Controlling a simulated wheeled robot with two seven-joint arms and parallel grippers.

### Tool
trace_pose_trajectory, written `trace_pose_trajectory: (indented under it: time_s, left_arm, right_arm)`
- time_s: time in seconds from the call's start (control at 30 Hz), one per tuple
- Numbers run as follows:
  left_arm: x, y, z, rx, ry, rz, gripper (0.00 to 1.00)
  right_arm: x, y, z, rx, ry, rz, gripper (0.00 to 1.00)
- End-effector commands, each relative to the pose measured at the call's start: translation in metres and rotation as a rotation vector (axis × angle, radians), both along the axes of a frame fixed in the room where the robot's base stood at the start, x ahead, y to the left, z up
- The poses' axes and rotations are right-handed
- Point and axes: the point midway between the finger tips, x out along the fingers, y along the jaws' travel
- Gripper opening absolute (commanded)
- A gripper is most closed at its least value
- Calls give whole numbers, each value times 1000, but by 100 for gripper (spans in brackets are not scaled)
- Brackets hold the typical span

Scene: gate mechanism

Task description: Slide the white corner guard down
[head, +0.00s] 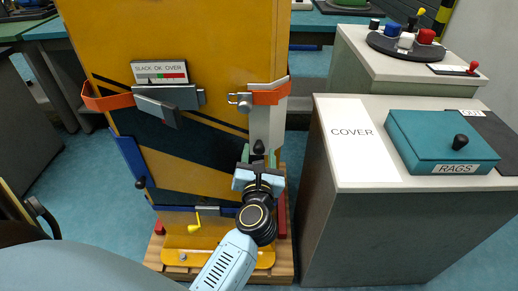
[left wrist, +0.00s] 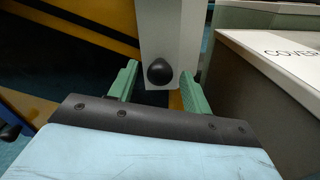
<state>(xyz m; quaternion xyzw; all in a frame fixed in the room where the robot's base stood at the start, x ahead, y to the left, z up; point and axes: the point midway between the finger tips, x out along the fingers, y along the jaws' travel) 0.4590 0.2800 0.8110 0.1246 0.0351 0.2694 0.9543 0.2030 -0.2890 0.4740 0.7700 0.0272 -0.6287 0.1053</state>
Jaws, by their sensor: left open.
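The white corner guard (head: 262,122) stands upright on the right front corner of the yellow cabinet (head: 225,45), under an orange corner band (head: 268,96). In the left wrist view its lower part (left wrist: 172,22) shows with a round black knob (left wrist: 160,71). My left gripper (head: 258,158) is at the guard's lower part. In the left wrist view its green fingers (left wrist: 157,84) are open, one on each side of the knob, with a visible gap to each. The guard's lower end is partly hidden by the gripper in the head view. My right gripper is not in view.
A blue corner guard (head: 128,158) with a black knob is on the cabinet's left corner. A grey buckle (head: 168,98) and a gauge (head: 160,72) are on the front. A counter with a COVER sheet (head: 352,135) and a teal RAGS box (head: 440,140) stands close on the right.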

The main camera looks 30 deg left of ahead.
Motion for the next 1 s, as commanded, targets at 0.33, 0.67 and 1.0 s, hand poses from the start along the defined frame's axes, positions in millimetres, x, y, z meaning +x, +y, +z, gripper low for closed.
trace_pose_trajectory:
  time_s: [0.33, 0.67, 1.0]
  left_arm:
    - [19, 12, -1, 2, 1, -1, 49]
    - [19, 12, -1, 2, 1, 0, 31]
    - [19, 12, -1, 1, 2, 0, 0]
  right_arm:
    - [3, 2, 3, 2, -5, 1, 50]
    - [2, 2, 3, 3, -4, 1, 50]
    - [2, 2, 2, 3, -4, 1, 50]
